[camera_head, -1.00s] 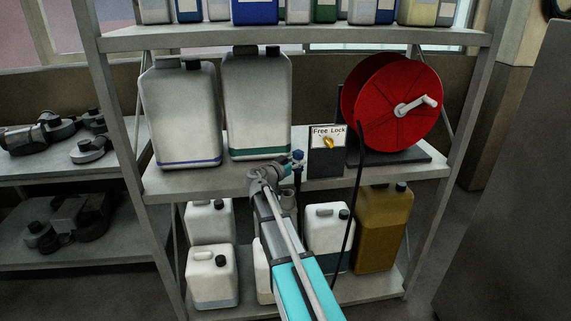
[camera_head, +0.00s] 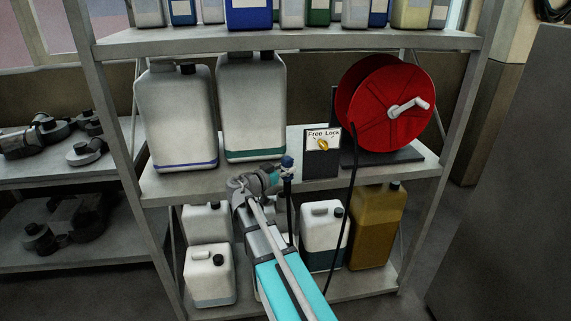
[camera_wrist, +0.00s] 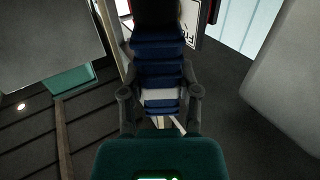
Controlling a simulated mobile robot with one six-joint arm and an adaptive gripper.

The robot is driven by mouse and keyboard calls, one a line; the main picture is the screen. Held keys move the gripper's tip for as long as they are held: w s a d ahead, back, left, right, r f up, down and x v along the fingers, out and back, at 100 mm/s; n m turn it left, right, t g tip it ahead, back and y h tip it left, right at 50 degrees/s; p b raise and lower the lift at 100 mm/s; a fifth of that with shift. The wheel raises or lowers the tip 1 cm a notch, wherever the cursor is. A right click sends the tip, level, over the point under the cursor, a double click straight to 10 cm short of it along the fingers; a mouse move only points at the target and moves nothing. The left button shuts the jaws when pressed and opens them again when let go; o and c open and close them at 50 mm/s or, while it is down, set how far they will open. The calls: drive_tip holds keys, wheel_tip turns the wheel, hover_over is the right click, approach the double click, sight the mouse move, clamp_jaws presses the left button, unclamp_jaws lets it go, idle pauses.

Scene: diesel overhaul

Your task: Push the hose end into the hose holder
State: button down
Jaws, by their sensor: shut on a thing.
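The hose end (camera_wrist: 158,75) is a blue ridged piece with a pale band, held between the two dark fingers of my gripper (camera_wrist: 160,103) in the wrist view. In the head view the blue hose end (camera_head: 287,160) stands upright at the front edge of the middle shelf, with my gripper (camera_head: 281,172) shut on it. Black hose (camera_head: 352,190) runs down from the red reel, and another length hangs below the hose end. I cannot make out the hose holder for certain in either view.
The red reel (camera_head: 392,103) with a crank stands right on the middle shelf (camera_head: 190,182). A dark box with a Free Lock sign (camera_head: 322,141) stands just right of my gripper. Two large white canisters (camera_head: 178,118) stand left. Smaller canisters fill the lower shelf.

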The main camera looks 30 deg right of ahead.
drive_tip(key=shift+s+a+r, duration=0.15)
drive_tip(key=shift+s, duration=0.05)
drive_tip(key=shift+w, duration=0.1)
drive_tip(key=shift+w+d+f+b, duration=0.2)
drive_tip(key=shift+w+f+b, duration=0.1)
drive_tip(key=shift+w, duration=0.3)
drive_tip(key=shift+w+d+f+b, duration=0.2)
drive_tip(key=shift+w+f, duration=0.05)
drive_tip(key=shift+w, duration=0.35)
drive_tip(key=w+f+b, duration=0.1)
drive_tip(key=w+d+f+b, duration=0.1)
drive_tip(key=w, duration=0.1)
drive_tip(key=w+f+b, duration=0.1)
drive_tip(key=shift+w+d, duration=0.15)
drive_tip(key=shift+w, duration=0.2)
drive_tip(key=shift+w, duration=0.2)
drive_tip(key=shift+f+b, duration=4)
idle(0.4)
